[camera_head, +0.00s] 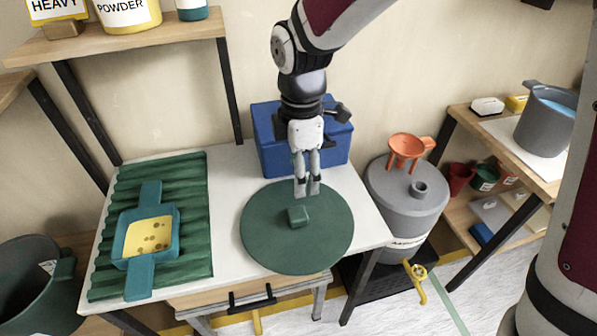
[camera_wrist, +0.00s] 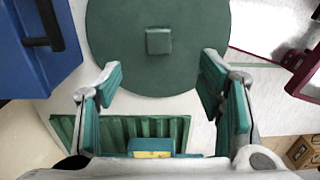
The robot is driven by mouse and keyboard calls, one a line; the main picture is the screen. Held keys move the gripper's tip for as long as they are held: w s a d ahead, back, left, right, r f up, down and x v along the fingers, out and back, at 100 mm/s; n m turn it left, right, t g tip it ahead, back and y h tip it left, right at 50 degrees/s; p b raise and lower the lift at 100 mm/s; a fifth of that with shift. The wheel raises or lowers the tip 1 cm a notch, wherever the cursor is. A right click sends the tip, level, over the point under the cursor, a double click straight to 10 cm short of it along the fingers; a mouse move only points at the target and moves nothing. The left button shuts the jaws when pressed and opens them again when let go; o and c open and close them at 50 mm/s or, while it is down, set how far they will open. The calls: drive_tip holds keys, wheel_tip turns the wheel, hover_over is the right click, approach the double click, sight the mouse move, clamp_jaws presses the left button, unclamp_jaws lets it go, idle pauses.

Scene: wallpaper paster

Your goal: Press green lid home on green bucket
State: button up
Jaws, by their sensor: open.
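The green lid (camera_head: 275,237) is a large flat disc with a small square knob (camera_head: 299,216) on top. It lies on the white table (camera_head: 225,190), slightly over its front edge. The lid (camera_wrist: 190,75) and knob (camera_wrist: 158,41) also show in the wrist view. My gripper (camera_head: 307,189) is above the lid's far part, behind the knob in the head view. In the wrist view my gripper (camera_wrist: 163,68) has its fingers wide apart and nothing between them. A dark green bucket (camera_head: 30,290) stands open at the lower left, partly cut off; the lid is not on it.
A green corrugated mat (camera_head: 185,190) bears a teal tray (camera_head: 150,240) with yellow contents. A blue box (camera_head: 265,140) stands behind the lid. A grey drum (camera_head: 405,205) with an orange funnel (camera_head: 409,148) stands at right. Shelves flank the table.

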drive_tip(key=b, duration=0.1)
hover_over(297, 213)
drive_tip(key=f, duration=0.9)
drive_tip(key=shift+d, duration=0.25)
drive_tip(key=f, duration=0.5)
drive_tip(key=shift+a+b, duration=0.25)
drive_tip(key=shift+b, duration=0.1)
drive_tip(key=c, duration=1.3)
